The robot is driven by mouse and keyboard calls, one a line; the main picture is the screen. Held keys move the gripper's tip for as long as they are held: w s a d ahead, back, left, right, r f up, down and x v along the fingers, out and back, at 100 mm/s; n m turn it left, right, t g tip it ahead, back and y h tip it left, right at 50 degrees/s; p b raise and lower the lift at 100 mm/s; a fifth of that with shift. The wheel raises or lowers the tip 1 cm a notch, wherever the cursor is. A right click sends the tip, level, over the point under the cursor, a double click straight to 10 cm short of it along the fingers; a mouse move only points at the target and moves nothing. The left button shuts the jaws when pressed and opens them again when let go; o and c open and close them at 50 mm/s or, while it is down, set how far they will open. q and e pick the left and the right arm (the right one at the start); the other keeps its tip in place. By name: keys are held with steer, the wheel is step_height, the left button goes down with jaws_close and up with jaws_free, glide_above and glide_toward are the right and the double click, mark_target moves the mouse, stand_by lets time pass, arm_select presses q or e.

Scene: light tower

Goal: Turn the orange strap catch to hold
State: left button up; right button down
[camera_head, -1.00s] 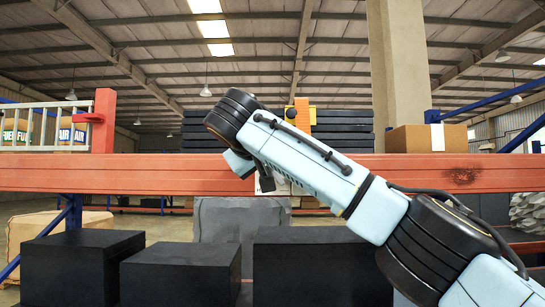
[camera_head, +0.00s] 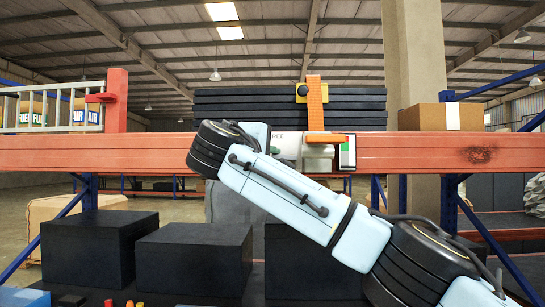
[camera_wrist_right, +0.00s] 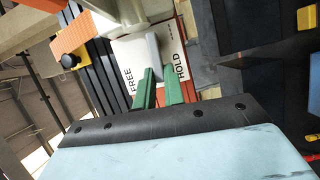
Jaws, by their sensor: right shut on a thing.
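The orange strap (camera_head: 316,103) hangs over a stack of dark slabs (camera_head: 240,107) and reaches down to the orange beam. A white plate marked FREE and HOLD (camera_wrist_right: 130,62) shows in the right wrist view. A grey catch lever (camera_wrist_right: 154,46) stands on it between the two words. My right gripper (camera_wrist_right: 159,72) has green fingers either side of the lever's near end and is shut on it. In the head view my right arm hides part of the plate and most of the gripper. My left gripper is out of view.
The orange beam (camera_head: 95,152) crosses in front. A ladder (camera_head: 50,112) and a red post (camera_head: 115,100) are at left, a cardboard box (camera_head: 440,117) at right. Black boxes (camera_head: 195,257) stand below. A yellow piece with a black knob (camera_wrist_right: 68,61) is beside the strap.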

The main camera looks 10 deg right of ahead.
steer(key=shift+f+n+t, duration=0.25)
steer(key=shift+n+t, duration=0.05)
steer(key=shift+n, duration=0.3)
steer(key=c, duration=1.8)
jaws_free()
steer(key=shift+o, duration=0.2)
steer(key=b+v, duration=0.5)
steer(key=v, duration=0.8)
steer(key=shift+a, duration=0.2)
